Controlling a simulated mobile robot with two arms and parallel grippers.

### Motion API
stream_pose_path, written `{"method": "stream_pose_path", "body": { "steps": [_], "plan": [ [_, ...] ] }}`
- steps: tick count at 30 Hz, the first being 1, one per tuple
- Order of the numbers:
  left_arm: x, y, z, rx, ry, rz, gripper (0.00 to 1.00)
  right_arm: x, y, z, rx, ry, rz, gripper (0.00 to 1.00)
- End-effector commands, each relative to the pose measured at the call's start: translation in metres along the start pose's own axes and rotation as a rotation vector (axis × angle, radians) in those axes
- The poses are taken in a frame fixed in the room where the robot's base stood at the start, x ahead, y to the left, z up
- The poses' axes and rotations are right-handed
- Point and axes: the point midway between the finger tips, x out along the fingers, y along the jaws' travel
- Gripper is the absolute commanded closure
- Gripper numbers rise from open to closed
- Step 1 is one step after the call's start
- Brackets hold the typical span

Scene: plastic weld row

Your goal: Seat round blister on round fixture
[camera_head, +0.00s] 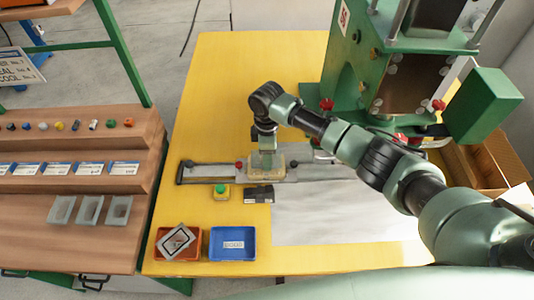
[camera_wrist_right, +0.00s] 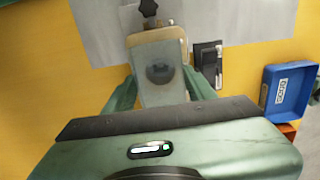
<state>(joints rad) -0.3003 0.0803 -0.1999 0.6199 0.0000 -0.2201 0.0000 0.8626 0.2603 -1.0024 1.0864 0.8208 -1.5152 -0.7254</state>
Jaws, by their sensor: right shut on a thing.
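My right gripper (camera_head: 266,152) points down over the round fixture (camera_head: 281,176), a tan block on the slide rail. My left gripper is not in view.
A green press (camera_head: 345,75) stands behind on the right. A red bin (camera_head: 192,256) holding a card and a blue bin (camera_head: 233,254) sit at the front. Grey trays (camera_head: 90,210) lie left.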

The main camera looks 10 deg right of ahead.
Motion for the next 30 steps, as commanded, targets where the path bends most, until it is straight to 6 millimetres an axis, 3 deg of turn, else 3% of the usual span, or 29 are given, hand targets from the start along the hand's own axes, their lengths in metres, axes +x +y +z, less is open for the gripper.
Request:
{"method": "stream_pose_path", "body": {
  "steps": [30],
  "plan": [
    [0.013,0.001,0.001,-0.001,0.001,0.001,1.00,0.021,0.000,0.000,0.000,0.001,0.000,0.70]
  ]
}}
